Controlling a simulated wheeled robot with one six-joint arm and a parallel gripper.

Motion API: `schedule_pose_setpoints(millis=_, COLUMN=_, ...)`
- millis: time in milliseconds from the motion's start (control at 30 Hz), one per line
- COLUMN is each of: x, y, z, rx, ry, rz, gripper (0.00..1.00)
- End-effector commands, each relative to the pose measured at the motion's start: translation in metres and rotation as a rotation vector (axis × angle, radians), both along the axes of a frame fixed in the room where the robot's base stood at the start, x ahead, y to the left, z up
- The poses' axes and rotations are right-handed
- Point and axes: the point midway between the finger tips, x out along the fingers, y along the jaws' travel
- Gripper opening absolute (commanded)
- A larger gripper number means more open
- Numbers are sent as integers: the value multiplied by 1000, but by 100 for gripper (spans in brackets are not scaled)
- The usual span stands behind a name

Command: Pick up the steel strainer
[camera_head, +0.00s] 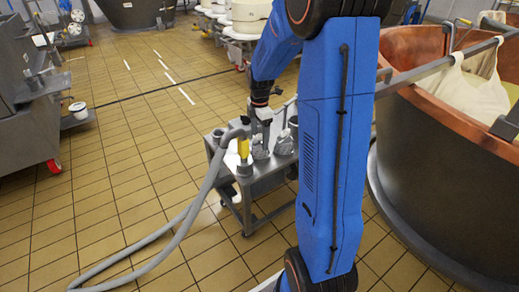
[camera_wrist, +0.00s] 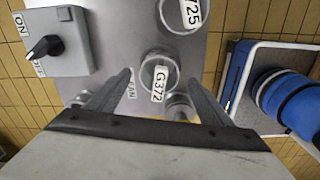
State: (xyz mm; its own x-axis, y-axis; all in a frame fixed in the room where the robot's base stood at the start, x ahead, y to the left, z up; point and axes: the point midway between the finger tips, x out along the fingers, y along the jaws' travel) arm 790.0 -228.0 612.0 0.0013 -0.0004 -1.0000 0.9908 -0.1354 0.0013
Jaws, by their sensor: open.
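My gripper (camera_wrist: 160,77) is open, its two fingers spread above a grey steel cart top (camera_wrist: 110,20). A round steel vessel with a tag reading G372 (camera_wrist: 158,66) sits just ahead of and between the fingertips. A smaller round metal piece (camera_wrist: 179,106) shows between the fingers, near the right one. I cannot tell for sure which of these is the steel strainer. In the head view, my gripper (camera_head: 262,116) hangs low over the cart (camera_head: 262,184); small grey metal items stand on it, too small to make out.
Another round steel vessel (camera_wrist: 180,12) with a tag ending 725 stands beyond. A grey switch box with a black knob (camera_wrist: 62,42) is at left. A grey hose (camera_head: 190,215) with a yellow part runs from the cart to the floor. A copper vat (camera_head: 440,110) stands right.

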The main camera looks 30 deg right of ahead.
Motion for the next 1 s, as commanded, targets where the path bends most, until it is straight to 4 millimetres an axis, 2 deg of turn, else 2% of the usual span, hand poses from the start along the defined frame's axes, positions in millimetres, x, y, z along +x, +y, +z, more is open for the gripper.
schedule_pose_setpoints(millis=100, x=0, y=0, z=-18, rx=2, ry=4, rz=0, gripper=74)
schedule_pose_setpoints(millis=300, x=1, y=0, z=-39, rx=0, ry=3, rz=0, gripper=74)
schedule_pose_setpoints(millis=600, x=1, y=0, z=-43, rx=0, ry=1, rz=0, gripper=74)
schedule_pose_setpoints(millis=800, x=1, y=0, z=-42, rx=0, ry=1, rz=0, gripper=26)
schedule_pose_setpoints(millis=1000, x=1, y=0, z=-42, rx=0, ry=1, rz=0, gripper=25)
